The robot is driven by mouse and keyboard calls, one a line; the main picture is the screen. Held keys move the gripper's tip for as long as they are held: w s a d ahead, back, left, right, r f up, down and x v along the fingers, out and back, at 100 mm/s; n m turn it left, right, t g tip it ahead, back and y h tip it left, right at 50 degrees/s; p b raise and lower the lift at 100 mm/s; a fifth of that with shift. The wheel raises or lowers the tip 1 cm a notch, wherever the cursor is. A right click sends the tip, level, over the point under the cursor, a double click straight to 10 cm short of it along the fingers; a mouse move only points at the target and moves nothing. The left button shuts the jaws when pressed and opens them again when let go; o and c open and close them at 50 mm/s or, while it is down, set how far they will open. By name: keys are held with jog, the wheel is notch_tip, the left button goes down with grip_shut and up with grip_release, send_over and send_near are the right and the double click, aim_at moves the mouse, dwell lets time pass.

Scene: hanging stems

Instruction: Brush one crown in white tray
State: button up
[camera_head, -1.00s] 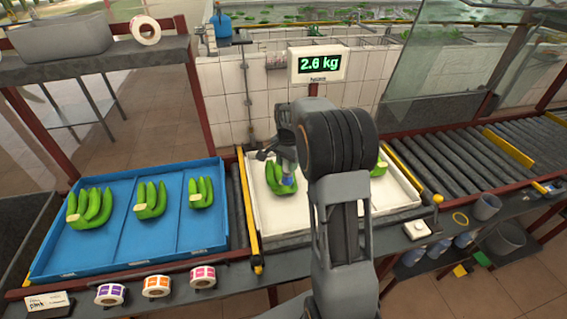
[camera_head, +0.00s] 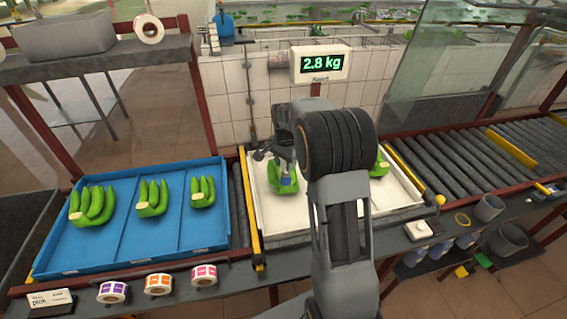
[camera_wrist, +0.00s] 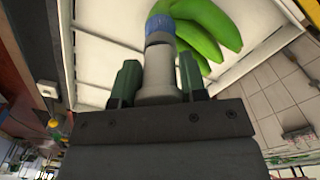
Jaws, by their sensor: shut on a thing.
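My gripper (camera_head: 283,152) is over the left part of the white tray (camera_head: 275,222). It is shut on a brush with a pale handle (camera_wrist: 157,72) and a blue head (camera_wrist: 158,24). In the wrist view the blue head overlaps the near end of a green banana bunch (camera_wrist: 205,22). It seems to touch the crown, but the brush hides that spot. The same bunch shows in the head view (camera_head: 274,183), partly behind the gripper. A second green bunch (camera_head: 381,164) lies in the tray's right part, mostly behind my arm.
A blue divided tray (camera_head: 118,240) with three banana bunches stands to the left. A scale display (camera_head: 320,64) behind the white tray reads 2.8 kg. Label rolls (camera_head: 158,284) line the front edge. A roller conveyor (camera_head: 450,160) lies to the right.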

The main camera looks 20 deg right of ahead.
jog(key=shift+s+d, duration=0.2)
jog(key=shift+d, duration=0.55)
jog(key=shift+a, duration=0.1)
jog(key=shift+w+a, duration=0.3)
jog(key=shift+a, duration=0.65)
jog(key=shift+d, duration=0.1)
jog(key=shift+s+d, duration=0.3)
jog(key=shift+d, duration=0.65)
jog(key=shift+a, duration=0.15)
